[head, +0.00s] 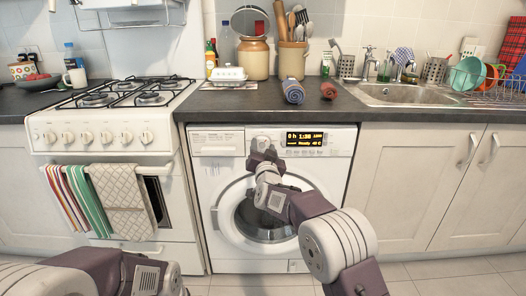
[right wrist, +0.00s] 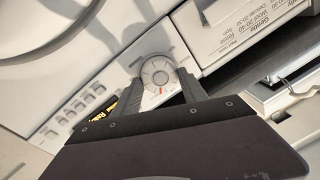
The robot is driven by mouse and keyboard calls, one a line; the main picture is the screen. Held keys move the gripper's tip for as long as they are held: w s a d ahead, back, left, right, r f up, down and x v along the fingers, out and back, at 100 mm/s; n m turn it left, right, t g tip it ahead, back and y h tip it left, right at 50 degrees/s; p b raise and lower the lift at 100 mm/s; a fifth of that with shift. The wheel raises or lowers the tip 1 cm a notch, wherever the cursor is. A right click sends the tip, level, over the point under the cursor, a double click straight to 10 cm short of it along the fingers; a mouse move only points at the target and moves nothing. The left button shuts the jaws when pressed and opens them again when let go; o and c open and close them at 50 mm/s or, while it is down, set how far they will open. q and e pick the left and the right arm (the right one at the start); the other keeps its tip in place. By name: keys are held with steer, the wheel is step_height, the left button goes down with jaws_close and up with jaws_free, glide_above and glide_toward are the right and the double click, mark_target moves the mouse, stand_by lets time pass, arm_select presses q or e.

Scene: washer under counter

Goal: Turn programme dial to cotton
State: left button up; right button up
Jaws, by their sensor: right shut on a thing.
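The white washing machine (head: 217,190) stands under the counter, with its control panel along the top. My right gripper (head: 264,150) is at the panel, between the detergent drawer and the lit display (head: 306,139). In the right wrist view, the round grey programme dial (right wrist: 157,72) sits between the two fingers of my right gripper (right wrist: 160,82), which is shut on it. A small red mark shows on the dial's edge. In the head view the gripper mostly hides the dial. My left arm enters at the lower left; its fingertips cannot be made out.
The detergent drawer (head: 217,141) is left of the dial. The round door (head: 240,215) is below, partly behind my right arm. A white cooker (head: 100,130) stands to the left. Rolled cloths (head: 292,91) lie on the counter (head: 400,108) above.

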steer(key=shift+m, duration=0.6)
steer(key=o, duration=1.4)
steer(key=shift+c, duration=0.2)
steer(key=s+p, duration=0.1)
steer(key=s, duration=0.8)
steer(key=shift+d+f+p, duration=0.3)
steer(key=shift+d, duration=0.05)
